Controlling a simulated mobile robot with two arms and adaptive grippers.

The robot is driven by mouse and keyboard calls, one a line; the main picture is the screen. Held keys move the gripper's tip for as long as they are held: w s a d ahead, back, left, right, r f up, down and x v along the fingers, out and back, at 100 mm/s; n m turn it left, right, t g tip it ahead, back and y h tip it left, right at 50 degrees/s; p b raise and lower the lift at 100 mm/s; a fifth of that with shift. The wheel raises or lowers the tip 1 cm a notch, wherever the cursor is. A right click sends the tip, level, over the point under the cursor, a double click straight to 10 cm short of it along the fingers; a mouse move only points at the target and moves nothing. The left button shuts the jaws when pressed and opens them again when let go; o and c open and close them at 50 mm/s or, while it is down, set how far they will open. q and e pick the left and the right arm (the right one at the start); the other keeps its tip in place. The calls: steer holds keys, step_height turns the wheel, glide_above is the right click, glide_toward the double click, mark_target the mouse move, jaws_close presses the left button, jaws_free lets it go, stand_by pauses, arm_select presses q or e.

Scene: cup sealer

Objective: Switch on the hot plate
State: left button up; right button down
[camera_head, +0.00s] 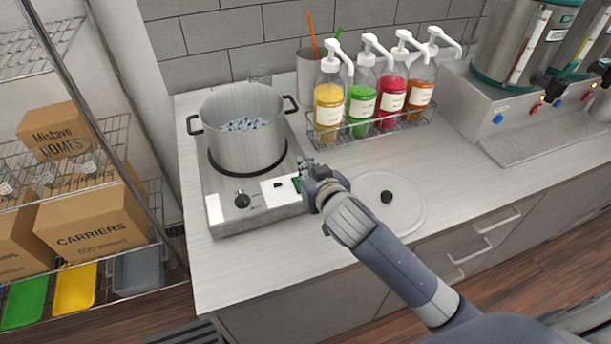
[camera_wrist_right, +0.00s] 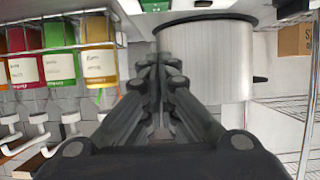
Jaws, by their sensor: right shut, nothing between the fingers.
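The hot plate (camera_head: 258,205) is a silver unit on the left part of the counter. A black knob (camera_head: 242,199) and a small panel with a green part (camera_head: 296,184) are on its front face. A large steel pot (camera_head: 243,150) with bluish-grey pieces in it stands on top. My right gripper (camera_head: 308,168) is shut and empty, at the hot plate's front right corner beside the green part; I cannot tell if it touches. In the right wrist view the shut fingers (camera_wrist_right: 160,75) point toward the pot (camera_wrist_right: 207,60). My left gripper is not in view.
A wire rack (camera_head: 372,131) of several pump bottles stands behind the gripper. A round lid with a black knob (camera_head: 386,197) is set in the counter to the right. Drink dispensers (camera_head: 535,75) are at the far right. Wire shelves with boxes (camera_head: 95,222) stand left.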

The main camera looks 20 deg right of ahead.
steer(key=f, duration=0.2)
steer(key=f+p, duration=0.1)
steer(key=shift+w+f, duration=0.1)
steer(key=shift+w, duration=0.15)
steer(key=shift+s+f, duration=0.2)
steer(key=shift+f, duration=0.35)
steer(key=shift+w, duration=0.1)
